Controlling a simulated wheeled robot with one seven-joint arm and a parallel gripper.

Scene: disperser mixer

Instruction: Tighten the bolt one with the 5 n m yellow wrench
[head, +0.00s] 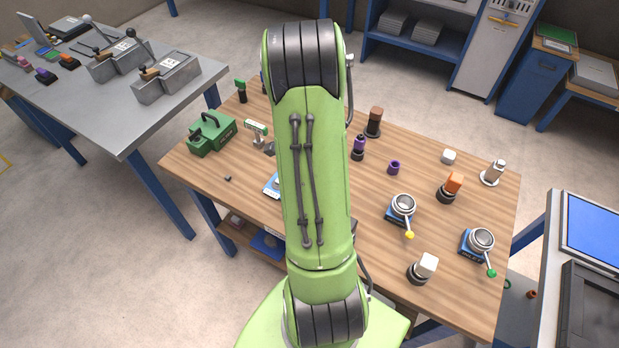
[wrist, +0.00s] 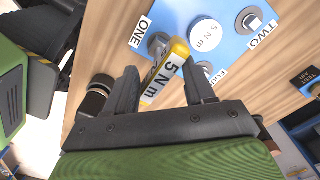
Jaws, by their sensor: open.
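In the wrist view my gripper (wrist: 160,68) is open, with one dark finger on each side of the yellow wrench (wrist: 181,47). The wrench carries a white "5 N m" label, and its upper end lies close beside bolt one (wrist: 157,42). I cannot tell whether the wrench is seated on that bolt. Bolt one is a grey metal head beside the "ONE" label on the blue plate (wrist: 228,43). Bolt two (wrist: 249,19) sits by the "TWO" label. In the head view my arm hides the gripper, the wrench and most of the plate (head: 271,186).
The wooden table (head: 340,190) holds a green case (head: 211,132) at left and two blue devices with levers, one yellow-tipped (head: 403,207) and one green-tipped (head: 480,242), at right. A dark cylinder (wrist: 97,95) stands left of my fingers. A round white "5 N m" disc (wrist: 205,35) sits on the plate.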

